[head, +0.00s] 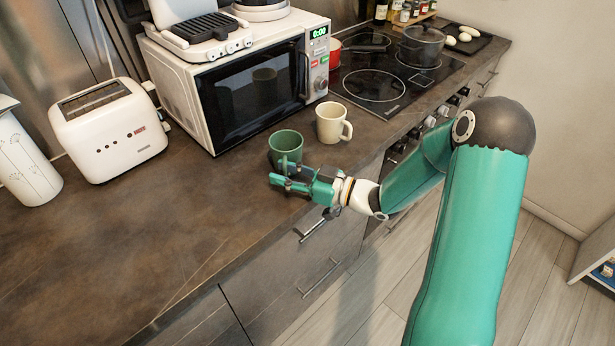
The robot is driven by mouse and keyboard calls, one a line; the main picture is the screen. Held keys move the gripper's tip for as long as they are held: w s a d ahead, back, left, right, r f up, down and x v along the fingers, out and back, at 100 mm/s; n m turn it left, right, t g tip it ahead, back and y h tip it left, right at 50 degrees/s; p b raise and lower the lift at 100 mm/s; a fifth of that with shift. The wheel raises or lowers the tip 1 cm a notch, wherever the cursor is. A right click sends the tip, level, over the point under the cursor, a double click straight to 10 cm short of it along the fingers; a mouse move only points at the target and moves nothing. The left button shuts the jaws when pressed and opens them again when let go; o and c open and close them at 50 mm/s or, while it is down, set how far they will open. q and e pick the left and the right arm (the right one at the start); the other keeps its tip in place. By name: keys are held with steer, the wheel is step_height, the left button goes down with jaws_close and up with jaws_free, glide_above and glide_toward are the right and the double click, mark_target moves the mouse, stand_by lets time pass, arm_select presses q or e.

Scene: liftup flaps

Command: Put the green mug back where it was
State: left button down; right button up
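The green mug (286,144) stands upright on the dark counter in front of the microwave, near the counter's front edge. My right gripper (281,175) is at the near side of the mug, its fingers reaching left and overlapping the mug's lower part in the picture. The fingers hide the side of the mug that faces me, so I cannot tell whether they are closed on its handle or only beside it. My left gripper is not in view.
A cream mug (331,123) stands just right of the green mug. The white microwave (245,88) is behind both, with a waffle maker (205,35) on top. A toaster (108,131) stands left; the counter (120,235) at front left is clear. A cooktop (385,80) lies to the right.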

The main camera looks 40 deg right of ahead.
steer(key=b+v, duration=0.1)
steer(key=v, duration=1)
steer(key=shift+s+d, duration=0.15)
steer(key=shift+s, duration=0.15)
